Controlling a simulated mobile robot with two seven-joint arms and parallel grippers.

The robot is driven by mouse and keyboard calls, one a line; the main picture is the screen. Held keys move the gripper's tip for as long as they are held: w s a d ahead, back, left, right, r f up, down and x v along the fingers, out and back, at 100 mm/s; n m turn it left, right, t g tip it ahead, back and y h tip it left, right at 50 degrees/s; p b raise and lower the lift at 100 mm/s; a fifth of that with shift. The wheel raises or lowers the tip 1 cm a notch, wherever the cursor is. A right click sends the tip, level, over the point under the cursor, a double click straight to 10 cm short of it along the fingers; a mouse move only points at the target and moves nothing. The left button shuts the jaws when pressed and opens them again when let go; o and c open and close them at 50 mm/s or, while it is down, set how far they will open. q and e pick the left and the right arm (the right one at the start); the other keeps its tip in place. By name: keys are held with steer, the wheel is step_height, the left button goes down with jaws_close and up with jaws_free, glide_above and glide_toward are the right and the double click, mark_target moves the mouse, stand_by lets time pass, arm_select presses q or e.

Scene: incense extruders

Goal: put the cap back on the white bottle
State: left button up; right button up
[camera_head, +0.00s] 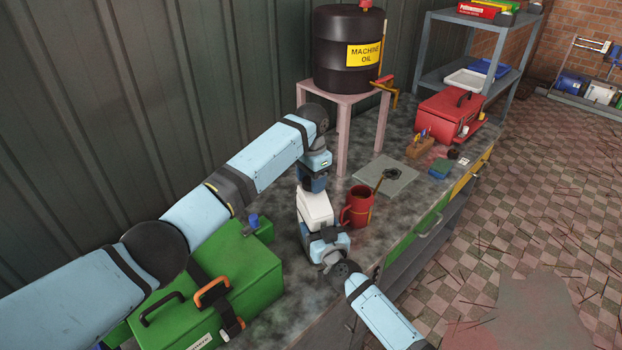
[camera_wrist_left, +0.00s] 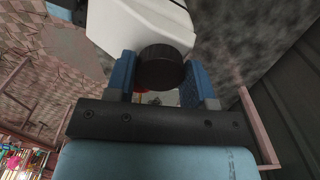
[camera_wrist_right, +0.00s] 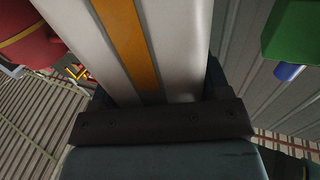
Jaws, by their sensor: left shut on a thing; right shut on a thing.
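The white bottle (camera_head: 316,207) stands upright above or on the bench beside the red mug. My right gripper (camera_head: 326,238) is shut on its lower part; the right wrist view shows the white body with an orange stripe (camera_wrist_right: 133,45) between the fingers. My left gripper (camera_head: 313,184) is directly above the bottle, pointing down. In the left wrist view it is shut on a ribbed black cap (camera_wrist_left: 164,66), which lies against the top of the white bottle (camera_wrist_left: 135,25). I cannot tell whether the cap is seated on the neck, which is hidden.
The red mug (camera_head: 357,206) is close to the bottle's right. A green toolbox (camera_head: 235,275) is at the left front. A pink stand (camera_head: 343,135) carries a black oil drum (camera_head: 347,52) behind. A grey plate (camera_head: 385,176) and a red toolbox (camera_head: 447,116) lie farther along the bench.

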arm_select(q)
steer(key=o, duration=1)
steer(key=shift+r, duration=2.3)
step_height(320, 180, up, 2)
steer(key=shift+w+d+r+n, duration=0.1)
steer(key=shift+w+n, duration=0.05)
steer(key=shift+n, duration=1.05)
steer(key=n, duration=0.1)
steer(key=r+n, duration=0.1)
steer(key=n, duration=0.1)
steer(key=shift+r, duration=0.1)
